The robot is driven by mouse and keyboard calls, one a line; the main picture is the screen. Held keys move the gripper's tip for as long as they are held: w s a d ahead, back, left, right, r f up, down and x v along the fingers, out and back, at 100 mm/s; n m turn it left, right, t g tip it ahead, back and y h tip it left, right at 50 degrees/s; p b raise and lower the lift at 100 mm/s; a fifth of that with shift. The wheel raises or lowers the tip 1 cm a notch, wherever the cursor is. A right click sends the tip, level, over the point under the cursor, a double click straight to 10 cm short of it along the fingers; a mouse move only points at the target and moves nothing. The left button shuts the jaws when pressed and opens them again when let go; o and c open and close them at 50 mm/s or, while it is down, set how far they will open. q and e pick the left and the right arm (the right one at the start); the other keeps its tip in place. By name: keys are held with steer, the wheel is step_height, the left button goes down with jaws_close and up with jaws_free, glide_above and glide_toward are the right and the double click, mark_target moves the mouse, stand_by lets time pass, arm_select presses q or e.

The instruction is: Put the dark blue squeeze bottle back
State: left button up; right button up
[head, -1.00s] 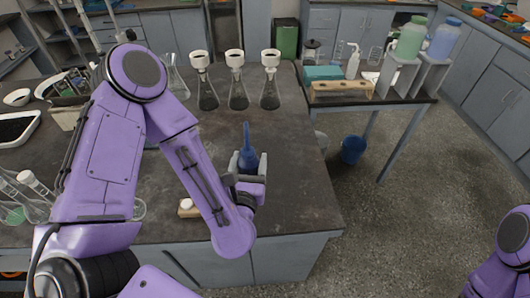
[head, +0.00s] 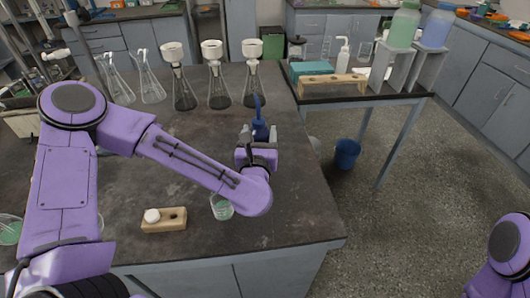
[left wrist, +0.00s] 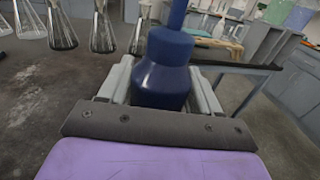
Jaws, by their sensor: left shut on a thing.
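The dark blue squeeze bottle (head: 260,128) is upright over the right part of the dark bench, its spout pointing up. My left gripper (head: 258,140) is shut on it. In the left wrist view the bottle (left wrist: 164,72) sits between the two grey fingers of my left gripper (left wrist: 165,88). The gripper and wrist hide its lower part in the head view, so I cannot tell whether its base touches the bench. My right gripper is not in view; only a part of my right arm shows at the lower right.
Several flasks, three with white funnels (head: 212,48), stand behind on the bench (head: 300,215). A small beaker (head: 222,207) and a wooden block (head: 164,220) are near the front. A side table (head: 395,96) holds a white wash bottle (head: 343,54) and a wooden rack (head: 333,84).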

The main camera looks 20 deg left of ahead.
arm_select(q)
steer(key=w+f, duration=0.1)
steer(key=f, duration=0.1)
steer(key=w+f, duration=0.1)
steer(key=f, duration=0.1)
steer(key=w+f, duration=0.1)
steer(key=f, duration=0.1)
steer(key=shift+d+f+p, duration=0.1)
steer(key=shift+f+p, duration=0.25)
steer(key=shift+f, duration=0.05)
steer(key=shift+s, duration=0.15)
steer(key=shift+f, duration=0.15)
steer(key=o, duration=0.6)
